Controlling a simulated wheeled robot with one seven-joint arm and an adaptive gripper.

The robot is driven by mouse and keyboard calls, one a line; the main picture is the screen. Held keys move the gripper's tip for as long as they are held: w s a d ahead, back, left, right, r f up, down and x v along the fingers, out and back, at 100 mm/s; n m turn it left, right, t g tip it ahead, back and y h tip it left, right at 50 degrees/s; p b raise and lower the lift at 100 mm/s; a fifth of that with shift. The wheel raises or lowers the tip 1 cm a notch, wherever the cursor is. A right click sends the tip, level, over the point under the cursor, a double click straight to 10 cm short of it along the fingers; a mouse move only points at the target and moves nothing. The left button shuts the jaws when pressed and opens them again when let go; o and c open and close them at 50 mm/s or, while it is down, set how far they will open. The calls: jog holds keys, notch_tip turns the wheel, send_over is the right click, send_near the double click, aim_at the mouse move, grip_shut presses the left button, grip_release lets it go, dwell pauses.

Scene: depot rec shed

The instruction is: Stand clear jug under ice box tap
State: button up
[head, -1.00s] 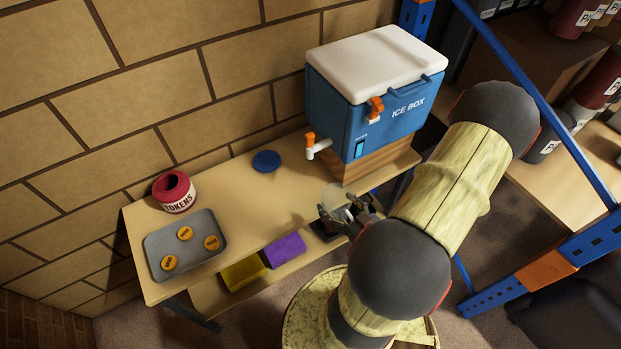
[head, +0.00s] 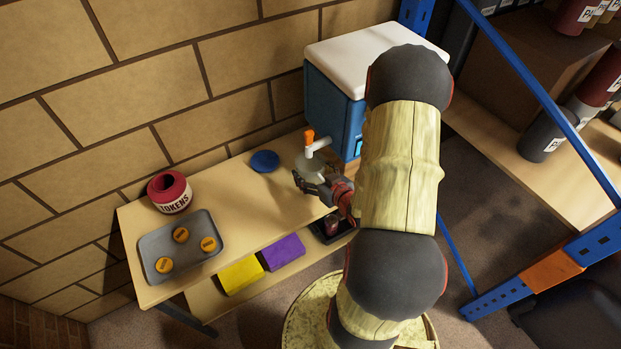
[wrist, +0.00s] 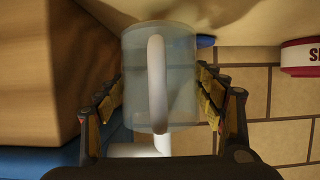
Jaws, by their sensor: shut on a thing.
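The clear jug (wrist: 137,75) is between the fingers of my gripper (wrist: 160,92), which is shut on it. Its pale handle faces the wrist camera. In the head view the jug (head: 306,168) is partly hidden by my gripper (head: 318,184) and shows just below the tap (head: 318,146), which is white with an orange lever. In the wrist view the tap's white pipe (wrist: 140,150) lies close to the jug's mouth end. The blue ice box (head: 340,105) with a white lid is partly hidden by my arm. I cannot tell whether the jug touches the table.
On the table (head: 240,225) are a blue disc (head: 265,161), a red and white tokens pot (head: 170,192) and a grey tray (head: 205,253) with several orange tokens. A yellow block (head: 241,273) and a purple block (head: 283,252) lie on the lower shelf. The middle tabletop is clear.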

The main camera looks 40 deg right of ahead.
jog(key=shift+w+d+f, duration=0.1)
jog(key=shift+w+f, duration=0.05)
jog(key=shift+w, duration=0.25)
notch_tip(320, 180, down, 3)
jog(key=shift+f+b, duration=0.15)
jog(key=shift+b, duration=0.85)
jog(key=o, duration=1.4)
